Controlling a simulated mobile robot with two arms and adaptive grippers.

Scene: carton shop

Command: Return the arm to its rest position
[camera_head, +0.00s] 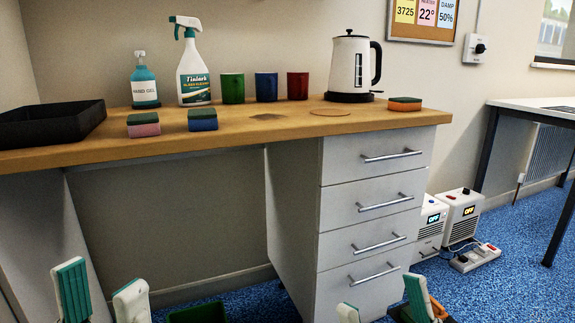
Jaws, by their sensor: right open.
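My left gripper (100,280) is at the bottom left, below the desk top and in front of the open knee space. Its two white and green fingers stand apart with nothing seen between them. My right gripper (382,298) is at the bottom edge, in front of the lower drawers. Its fingers are apart, and no object shows between them. Only the finger ends of both grippers show clearly; most of both arms is out of the frame.
The wooden desk (235,130) bears a black tray (50,124), bottles, cups, sponges and a kettle (349,66). Drawers (372,195) stand beneath its right side. A green bin (200,313) shows between the grippers. Switched-off white units (462,215) and a power strip (475,257) are at right.

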